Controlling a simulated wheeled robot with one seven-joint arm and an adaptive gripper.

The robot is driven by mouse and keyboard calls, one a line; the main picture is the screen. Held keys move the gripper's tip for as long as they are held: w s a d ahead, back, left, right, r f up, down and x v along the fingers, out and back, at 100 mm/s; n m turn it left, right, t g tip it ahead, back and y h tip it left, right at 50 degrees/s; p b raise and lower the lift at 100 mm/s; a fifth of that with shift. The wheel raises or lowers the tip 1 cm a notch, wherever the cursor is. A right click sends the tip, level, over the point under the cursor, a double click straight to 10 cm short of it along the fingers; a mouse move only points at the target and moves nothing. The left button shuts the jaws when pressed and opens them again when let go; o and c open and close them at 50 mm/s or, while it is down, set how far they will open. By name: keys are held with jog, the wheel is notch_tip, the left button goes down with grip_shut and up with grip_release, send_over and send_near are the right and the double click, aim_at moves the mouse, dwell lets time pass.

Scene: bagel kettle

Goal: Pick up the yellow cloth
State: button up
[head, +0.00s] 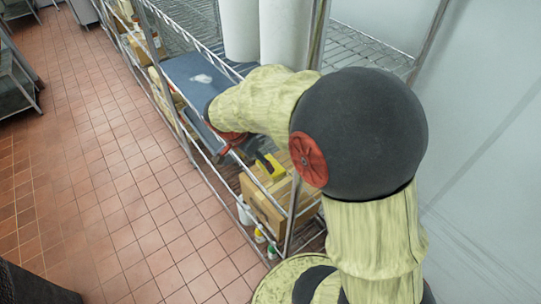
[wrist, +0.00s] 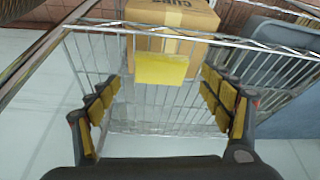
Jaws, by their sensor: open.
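The yellow cloth (wrist: 162,68) shows in the wrist view as a small flat yellow rectangle against the lower front of a cardboard box. My gripper (wrist: 158,102) is open and empty, with its yellow-padded fingers spread wide to the left and right. The cloth lies ahead of the fingers, near the centre line between them, and no finger touches it. In the head view, my arm hides much of the gripper. A bright yellow patch there, by the box, may be the cloth or a finger pad; I cannot tell which.
The cardboard box (wrist: 172,30) stands on a wire shelf (wrist: 150,125); it also shows in the head view (head: 262,208). A grey-blue bin (wrist: 275,40) is at the right. Metal posts and rails edge the shelf. Tiled floor (head: 110,190) is clear at left.

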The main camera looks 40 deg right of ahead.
jog(key=o, duration=0.4)
jog(key=shift+w+d+f+m+g+p, duration=0.15)
jog(key=shift+d+f+m+p, duration=0.1)
jog(key=shift+d+f+m, duration=0.25)
jog(key=shift+w+d+f+m+g+p, duration=0.15)
jog(key=shift+d+f+m+p, duration=0.1)
jog(key=shift+d+f+m, duration=0.25)
jog(key=shift+c, duration=0.2)
jog(key=shift+o, duration=0.4)
jog(key=x, duration=0.3)
jog(key=d+x, duration=0.1)
jog(key=x, duration=0.3)
jog(key=shift+w+d+r, duration=0.1)
jog(key=c, duration=0.4)
jog(key=c, duration=0.7)
jog(key=shift+c, duration=0.3)
